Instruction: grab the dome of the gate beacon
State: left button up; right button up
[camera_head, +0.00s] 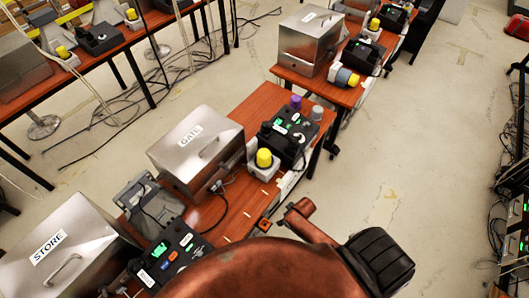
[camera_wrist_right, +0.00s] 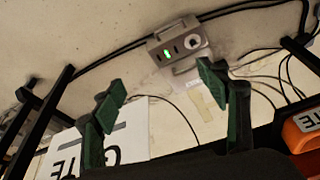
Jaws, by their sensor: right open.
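In the head view, a yellow dome (camera_head: 263,158) sits on a white square base (camera_head: 258,174). It stands on the brown table beside a silver box (camera_head: 212,161) whose label appears to read GATE. The dome is uncovered and upright. My right gripper (camera_wrist_right: 165,100) shows in the right wrist view with its green-padded fingers apart and nothing between them. A white panel (camera_wrist_right: 135,132) with large black letters, G and TE readable, is partly behind the left finger. The yellow dome is not visible in that view. My left gripper is not in view.
A black phone unit (camera_head: 291,137) stands right of the dome, with a purple knob (camera_head: 296,102) behind. A silver STORE box (camera_head: 62,252) is at lower left. My copper arm covers the bottom centre. The wrist view shows a grey box (camera_wrist_right: 179,45) with a green light, and cables.

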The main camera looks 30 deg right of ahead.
jog(key=w+a+r+n+p, duration=0.1)
jog(key=w+r+p, duration=0.15)
jog(key=r, duration=0.45)
jog(key=w+a+r+y+p, duration=0.1)
jog(key=w+a+r, duration=0.15)
jog(key=r, duration=0.45)
jog(key=w+a+r+n+p, duration=0.1)
jog(key=w+r, duration=0.2)
jog(key=r, duration=0.4)
notch_tip(320, 180, up, 9)
jog(key=p, duration=0.1)
send_over(266, 153)
jog(key=s, duration=0.1)
jog(key=shift+s+d+r+n+t, duration=0.2)
jog(key=shift+d+n+t, duration=0.1)
jog(key=shift+d, duration=0.1)
jog(key=x, duration=0.7)
jog(key=shift+s+a+f+p, duration=0.15)
jog(key=shift+a+f+p, duration=0.1)
jog(key=shift+p, duration=0.05)
jog(key=shift+c, duration=0.2)
jog(key=c, duration=1.3)
